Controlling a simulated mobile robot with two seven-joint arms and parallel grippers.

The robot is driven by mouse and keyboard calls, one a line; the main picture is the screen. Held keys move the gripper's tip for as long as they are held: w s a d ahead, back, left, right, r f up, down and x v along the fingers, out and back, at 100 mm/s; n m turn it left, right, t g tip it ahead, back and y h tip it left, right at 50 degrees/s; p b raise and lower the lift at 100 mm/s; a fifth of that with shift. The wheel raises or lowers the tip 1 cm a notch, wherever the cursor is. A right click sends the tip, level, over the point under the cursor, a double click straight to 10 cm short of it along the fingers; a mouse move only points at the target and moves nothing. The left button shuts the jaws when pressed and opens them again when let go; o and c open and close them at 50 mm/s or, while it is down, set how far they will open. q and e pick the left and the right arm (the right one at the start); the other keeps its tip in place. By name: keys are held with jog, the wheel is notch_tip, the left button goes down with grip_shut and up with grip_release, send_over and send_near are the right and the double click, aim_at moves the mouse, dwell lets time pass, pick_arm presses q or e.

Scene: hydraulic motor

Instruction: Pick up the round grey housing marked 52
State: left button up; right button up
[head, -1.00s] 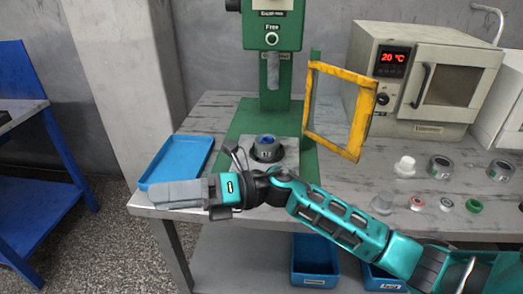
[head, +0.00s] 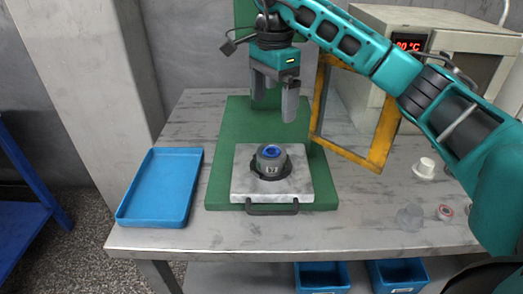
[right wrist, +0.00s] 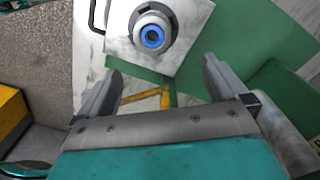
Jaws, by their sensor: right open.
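A round grey housing (head: 270,163) with a blue ring in its top stands upright in the dark central hole of a light metal plate (head: 242,183) on the green press base. Its marking is too small to read surely. In the right wrist view the housing (right wrist: 152,36) shows at the top, beyond the fingertips. My right gripper (head: 274,105) is open and empty, pointing down above and behind the housing, not touching it. Its two fingers also show apart in the right wrist view (right wrist: 160,78). My left gripper is out of view.
An empty blue tray (head: 160,188) lies left of the green base (head: 222,170). A yellow-framed guard (head: 345,152) stands to the right, close to my right arm. Small parts, including a white one (head: 425,168), lie at the right. Blue bins (head: 322,277) sit below the table.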

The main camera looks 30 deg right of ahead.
send_over(272, 151)
jog(key=f, duration=0.5)
jog(key=f+b, duration=0.1)
jog(key=f, duration=0.1)
jog(key=shift+w+d+f, duration=0.2)
jog(key=shift+w+d, duration=0.05)
jog(key=shift+w, duration=0.1)
jog(key=f, duration=0.4)
jog(key=shift+s+a+f, duration=0.1)
jog(key=shift+s+a, duration=0.15)
jog(key=shift+s, duration=0.1)
jog(key=shift+f, duration=0.45)
jog(key=c, duration=1.3)
jog(key=shift+c, duration=0.4)
jog(key=shift+r, duration=0.15)
